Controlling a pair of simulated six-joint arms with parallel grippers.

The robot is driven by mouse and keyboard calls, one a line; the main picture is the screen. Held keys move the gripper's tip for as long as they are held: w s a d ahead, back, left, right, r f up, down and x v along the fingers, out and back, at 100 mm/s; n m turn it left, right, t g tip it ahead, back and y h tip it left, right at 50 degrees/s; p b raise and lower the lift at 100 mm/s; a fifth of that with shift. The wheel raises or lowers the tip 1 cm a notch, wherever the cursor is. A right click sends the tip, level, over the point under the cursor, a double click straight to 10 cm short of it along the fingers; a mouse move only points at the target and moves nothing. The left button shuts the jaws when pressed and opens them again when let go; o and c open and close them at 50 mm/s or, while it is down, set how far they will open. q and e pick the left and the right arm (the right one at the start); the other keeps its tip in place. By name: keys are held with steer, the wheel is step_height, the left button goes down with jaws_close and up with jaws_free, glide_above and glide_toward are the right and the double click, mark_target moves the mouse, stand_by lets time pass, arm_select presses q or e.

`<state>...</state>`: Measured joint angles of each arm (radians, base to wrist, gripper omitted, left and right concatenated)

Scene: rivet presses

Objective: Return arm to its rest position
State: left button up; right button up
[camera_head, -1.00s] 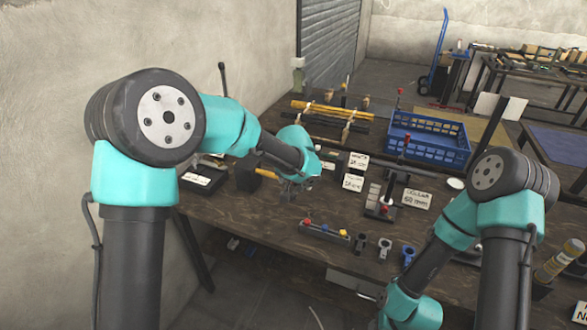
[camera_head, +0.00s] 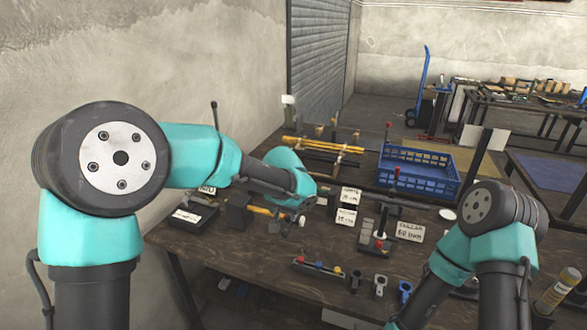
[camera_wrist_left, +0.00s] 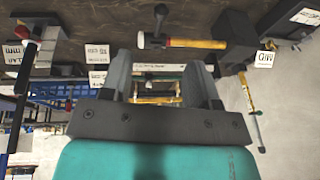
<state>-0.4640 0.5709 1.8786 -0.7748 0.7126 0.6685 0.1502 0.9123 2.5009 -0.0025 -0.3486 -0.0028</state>
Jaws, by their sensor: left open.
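My left arm comes in from the left in the head view. Its gripper (camera_head: 290,217) hangs above the back left part of the dark wooden table (camera_head: 240,262), near a hammer. In the left wrist view the two fingers (camera_wrist_left: 163,80) stand apart with nothing between them. The hammer (camera_wrist_left: 185,43), with a yellow and red handle, appears beyond the fingertips. My right arm shows at the right of the head view, but its gripper is out of the picture.
A blue crate (camera_head: 415,180) stands at the back. A rivet press (camera_head: 379,235) and white label cards (camera_head: 410,232) are right of the left gripper. A tray with coloured knobs (camera_head: 320,266) and several small fittings (camera_head: 381,284) lie near the front edge. A wall borders the left.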

arm_select(q)
steer(key=s+a+f+n+g+h, duration=0.1)
steer(key=s+a+f, duration=0.25)
steer(key=f, duration=0.45)
steer(key=s+a+f+g+h, duration=0.15)
steer(key=s+f, duration=0.25)
steer(key=f, duration=0.4)
steer(key=s+a+f+n+g+h, duration=0.1)
steer(key=s+a+f, duration=0.2)
steer(key=f, duration=0.5)
steer(key=s+a+f+n, duration=0.2)
steer(key=s+a+f, duration=0.2)
steer(key=s+f, duration=0.2)
steer(key=s+a+f+n, duration=0.1)
steer(key=s+a+f, duration=0.3)
steer(key=s, duration=0.7)
steer(key=shift+a+f+n+t+h, duration=0.35)
steer(key=shift+a+f+n, duration=0.05)
steer(key=shift+f, duration=0.5)
